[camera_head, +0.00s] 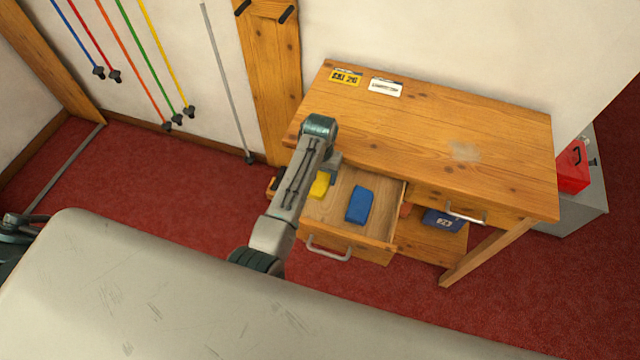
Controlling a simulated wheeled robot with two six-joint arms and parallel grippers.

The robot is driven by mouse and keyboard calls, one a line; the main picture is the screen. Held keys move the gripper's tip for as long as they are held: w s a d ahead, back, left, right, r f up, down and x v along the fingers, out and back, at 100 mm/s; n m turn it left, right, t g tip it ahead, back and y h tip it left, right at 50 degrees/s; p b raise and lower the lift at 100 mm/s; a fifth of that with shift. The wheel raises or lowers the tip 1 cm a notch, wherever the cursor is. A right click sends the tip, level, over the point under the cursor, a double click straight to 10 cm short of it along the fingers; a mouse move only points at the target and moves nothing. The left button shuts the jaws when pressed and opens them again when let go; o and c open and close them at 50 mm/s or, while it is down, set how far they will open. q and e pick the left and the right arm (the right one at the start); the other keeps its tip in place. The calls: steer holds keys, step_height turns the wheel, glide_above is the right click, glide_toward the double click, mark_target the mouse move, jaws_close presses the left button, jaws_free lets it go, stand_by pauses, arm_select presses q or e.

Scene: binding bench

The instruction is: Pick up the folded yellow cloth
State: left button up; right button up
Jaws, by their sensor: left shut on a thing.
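The folded yellow cloth (320,185) shows at the left side of the open drawer (331,208), partly hidden behind my left arm. My left gripper (328,172) reaches down into the drawer area at the cloth and is shut on it. The fingertips are mostly hidden by the arm, and I cannot tell whether the cloth is clear of the drawer floor. A folded blue cloth (359,205) lies in the drawer to the right.
The wooden bench (420,125) has a yellow card (345,78) and a white card (386,87) at its back left. A second drawer with a handle (466,213) is to the right. A blue box (443,220) sits on the shelf below. Poles lean against the wall.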

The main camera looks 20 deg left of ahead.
arm_select(q)
step_height(320, 180, up, 11)
steer(key=b, duration=0.1)
steer(key=shift+f, duration=0.2)
steer(key=shift+o, duration=0.9)
steer(key=shift+f+b, duration=0.1)
steer(key=shift+b, duration=0.25)
steer(key=shift+c, duration=0.5)
